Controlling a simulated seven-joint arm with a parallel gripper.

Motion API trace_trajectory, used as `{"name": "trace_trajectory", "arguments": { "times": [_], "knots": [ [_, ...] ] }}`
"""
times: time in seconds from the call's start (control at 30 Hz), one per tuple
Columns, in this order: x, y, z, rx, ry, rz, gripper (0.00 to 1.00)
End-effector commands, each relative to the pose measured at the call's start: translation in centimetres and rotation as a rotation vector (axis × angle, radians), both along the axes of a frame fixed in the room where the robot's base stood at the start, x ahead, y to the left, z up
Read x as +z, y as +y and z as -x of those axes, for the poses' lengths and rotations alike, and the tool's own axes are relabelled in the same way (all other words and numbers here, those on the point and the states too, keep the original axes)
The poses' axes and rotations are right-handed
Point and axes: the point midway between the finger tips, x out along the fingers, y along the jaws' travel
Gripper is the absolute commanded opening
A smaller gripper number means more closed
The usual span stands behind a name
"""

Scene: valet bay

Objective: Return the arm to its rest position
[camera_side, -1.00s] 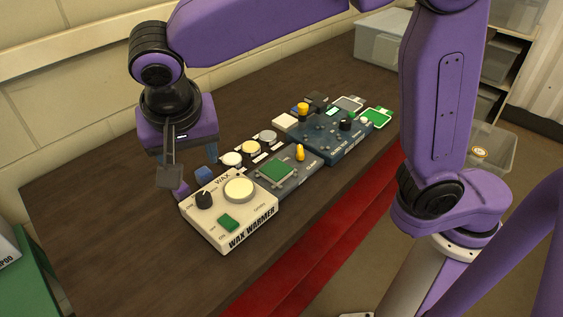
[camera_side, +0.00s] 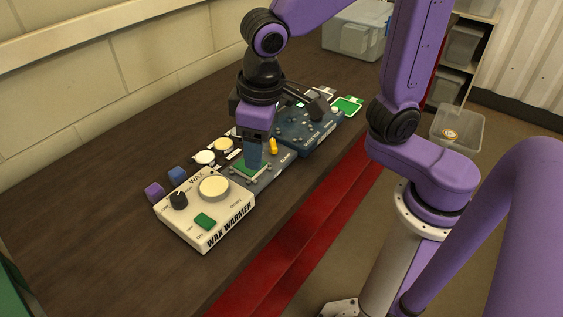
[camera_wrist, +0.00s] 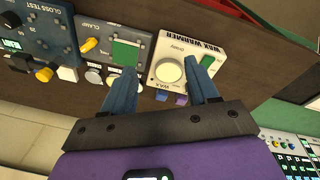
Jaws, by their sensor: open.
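My gripper (camera_side: 254,160) hangs fingers down above the middle of the row of devices in the side view, in front of the grey clamp panel (camera_side: 272,173). I cannot tell its exact height there. In the wrist view my gripper (camera_wrist: 165,77) shows two blue fingers spread wide apart with nothing between them. The cream wax warmer (camera_wrist: 216,42) shows beyond the fingertips, with its round pale disc and green switch. My forearm reaches in from the upper right of the side view.
A dark blue gloss test device (camera_wrist: 48,32) stands past the clamp panel. Pale round tins (camera_side: 205,157) stand behind the panel. The table's left part is clear.

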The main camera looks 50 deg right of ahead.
Motion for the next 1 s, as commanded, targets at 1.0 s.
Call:
{"name": "trace_trajectory", "arguments": {
  "times": [1.0],
  "knots": [
    [-3.4,-12.6,13.3,0.658,0.134,-0.018,0.59]
  ]
}}
